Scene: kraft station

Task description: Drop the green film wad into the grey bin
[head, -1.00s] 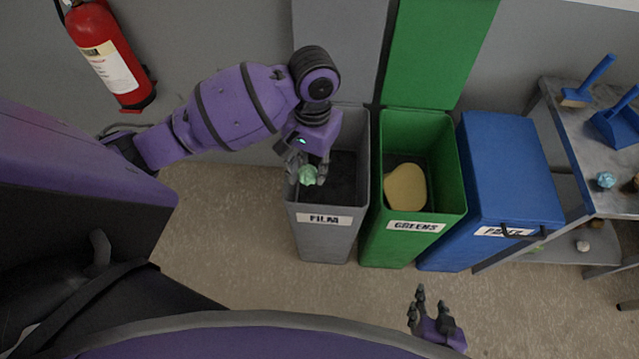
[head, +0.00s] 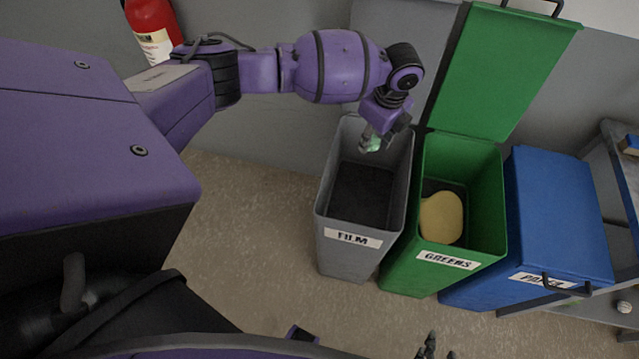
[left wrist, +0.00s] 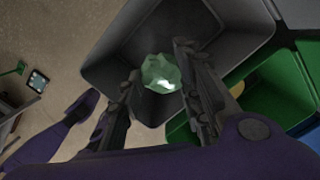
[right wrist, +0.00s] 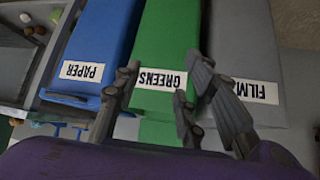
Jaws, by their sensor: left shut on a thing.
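The green film wad (head: 375,145) is a small crumpled pale-green lump held by my left gripper (head: 370,141) above the back part of the open grey bin (head: 345,262), labelled FILM. In the left wrist view the wad (left wrist: 161,73) sits between the two fingers of my left gripper (left wrist: 160,85), with the bin's dark inside (left wrist: 205,30) beyond it. My right gripper (head: 434,347) is partly cut off at the bottom of the head view. In the right wrist view its fingers (right wrist: 163,80) are spread with nothing between them.
An open green bin (head: 430,278) labelled GREENS, with a yellowish thing (head: 441,217) inside, stands right of the grey bin. A closed blue bin (head: 555,215) is beyond it, beside a shelf (head: 628,180). A fire extinguisher (head: 152,30) hangs at the wall. Floor left of the bins is clear.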

